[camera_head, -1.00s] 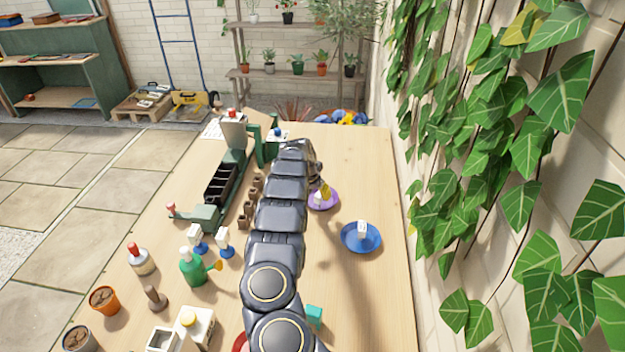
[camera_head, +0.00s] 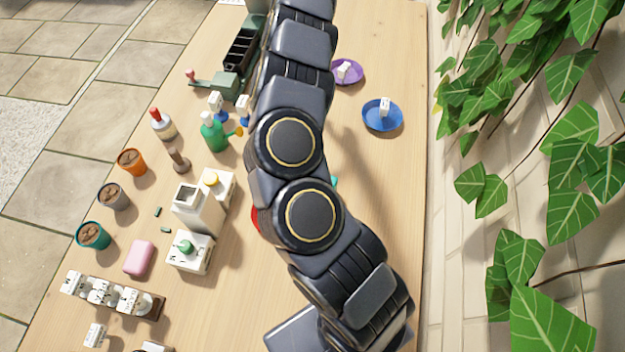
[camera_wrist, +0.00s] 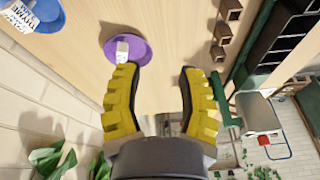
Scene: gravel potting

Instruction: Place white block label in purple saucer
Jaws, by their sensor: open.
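The purple saucer (camera_head: 356,76) lies on the table right of my arm in the head view. A small white block label (camera_head: 344,69) stands in it. In the wrist view, the purple saucer (camera_wrist: 143,51) is just beyond the left finger, with the white block (camera_wrist: 122,47) inside it. My gripper (camera_wrist: 158,74) is open, its two yellow fingers apart with only bare table between them. It does not touch the block as far as I can see. In the head view my gripper is out of frame.
A blue saucer (camera_head: 371,122) holds another white block label (camera_head: 384,104); the wrist view shows a label reading THYME (camera_wrist: 20,16). A green watering can (camera_head: 213,134), pots and white containers crowd the left. A wall with ivy (camera_head: 570,150) bounds the right.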

